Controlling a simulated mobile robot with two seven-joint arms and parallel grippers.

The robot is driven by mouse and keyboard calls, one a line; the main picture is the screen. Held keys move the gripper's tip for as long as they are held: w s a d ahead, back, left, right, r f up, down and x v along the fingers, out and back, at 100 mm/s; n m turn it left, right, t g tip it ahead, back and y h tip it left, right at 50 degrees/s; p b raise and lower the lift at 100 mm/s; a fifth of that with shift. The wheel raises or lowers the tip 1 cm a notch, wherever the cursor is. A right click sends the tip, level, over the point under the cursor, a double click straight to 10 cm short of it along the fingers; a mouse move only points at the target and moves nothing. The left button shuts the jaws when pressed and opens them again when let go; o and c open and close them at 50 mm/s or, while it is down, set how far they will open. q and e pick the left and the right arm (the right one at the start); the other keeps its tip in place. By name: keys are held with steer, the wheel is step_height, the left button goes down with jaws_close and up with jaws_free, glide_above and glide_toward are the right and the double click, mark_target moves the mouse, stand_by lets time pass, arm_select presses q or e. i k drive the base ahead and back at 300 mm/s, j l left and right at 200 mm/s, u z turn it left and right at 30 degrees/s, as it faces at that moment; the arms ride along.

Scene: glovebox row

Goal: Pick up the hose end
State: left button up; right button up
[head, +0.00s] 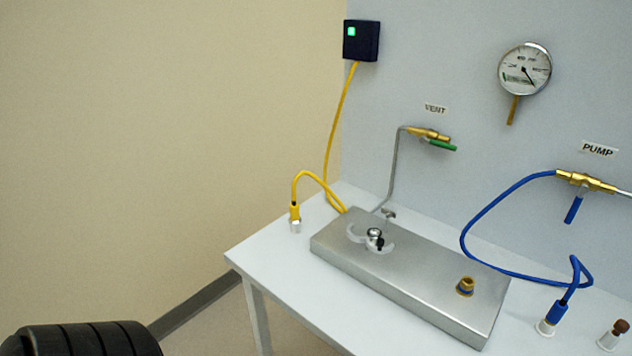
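A blue hose (465,232) runs from the brass pump valve (585,181) on the wall, loops down over the table and curls back up. Its blue hose end (557,311) stands upright in a small white holder (545,328) at the table's right front. Neither of my grippers is in view.
A yellow cable (333,130) drops from a dark box (361,41) with a green light; its yellow end (295,212) stands at the table's left. A brown-topped piece (620,328) stands right of the hose end. The table (283,270) is bare along its front left.

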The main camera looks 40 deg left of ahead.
mark_target(294, 219)
steer(key=u, duration=1.55)
